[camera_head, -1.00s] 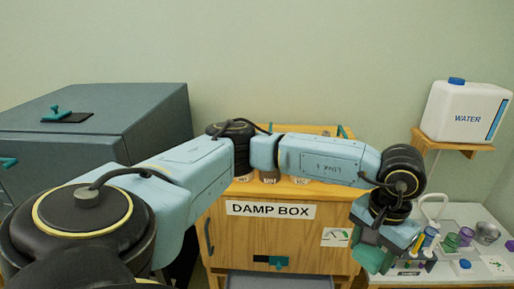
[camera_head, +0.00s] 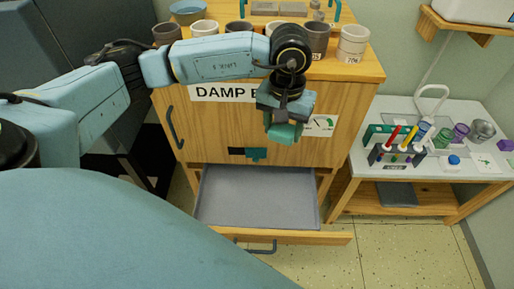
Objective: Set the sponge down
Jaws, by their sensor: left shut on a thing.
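My left gripper (camera_head: 284,118) hangs jaws down in front of the wooden damp box (camera_head: 215,125), above its open drawer. It is shut on the sponge (camera_head: 284,134), a green-teal block shape that shows at the jaws. The jaws and my wrist hide part of it, and its edges blend with the similarly coloured gripper. The sponge is held in the air. The pulled-out drawer (camera_head: 250,195) below has a bare grey floor. My right gripper is not in view.
Several cups (camera_head: 353,43) and a blue bowl (camera_head: 188,12) stand on the damp box. A dark cabinet (camera_head: 75,35) stands at left.

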